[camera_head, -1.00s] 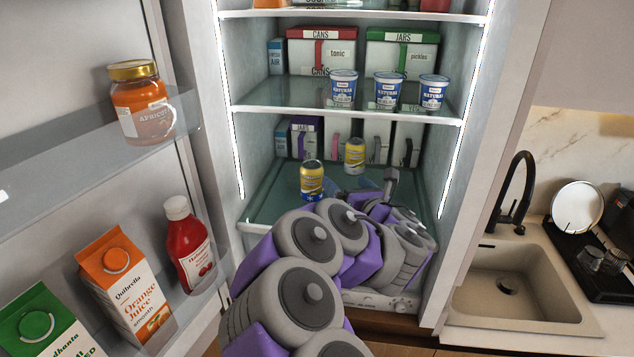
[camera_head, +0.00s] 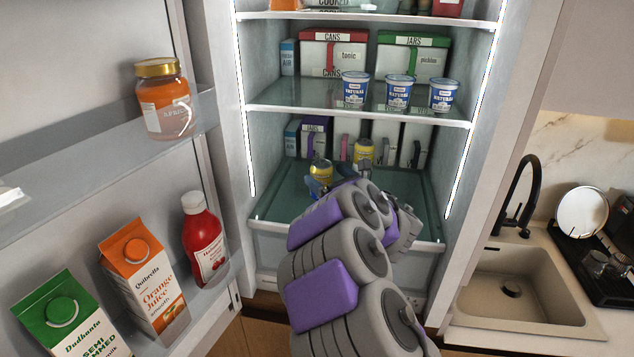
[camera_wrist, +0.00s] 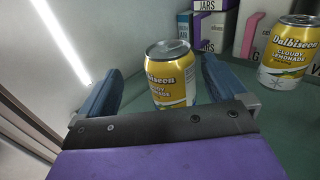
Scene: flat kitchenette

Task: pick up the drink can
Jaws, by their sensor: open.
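Two yellow-and-white drink cans stand upright on the lower fridge shelf (camera_head: 283,205). The nearer can (camera_head: 321,172) is at the left and the other can (camera_head: 363,153) is farther back to the right. In the wrist view the nearer can (camera_wrist: 170,75) stands between the two blue fingers of my gripper (camera_wrist: 160,90), with a visible gap on both sides. The second can (camera_wrist: 288,52) is outside the gripper to the right. My gripper is open; its front edge hides the bottom of the nearer can. In the head view my arm hides most of the gripper.
Boxes (camera_wrist: 215,28) stand behind the cans. Yogurt cups (camera_head: 398,92) are on the shelf above. The open fridge door at left holds a jar (camera_head: 166,100), a red bottle (camera_head: 203,240) and cartons (camera_head: 146,275). The fridge's left wall (camera_wrist: 110,30) is close to the gripper.

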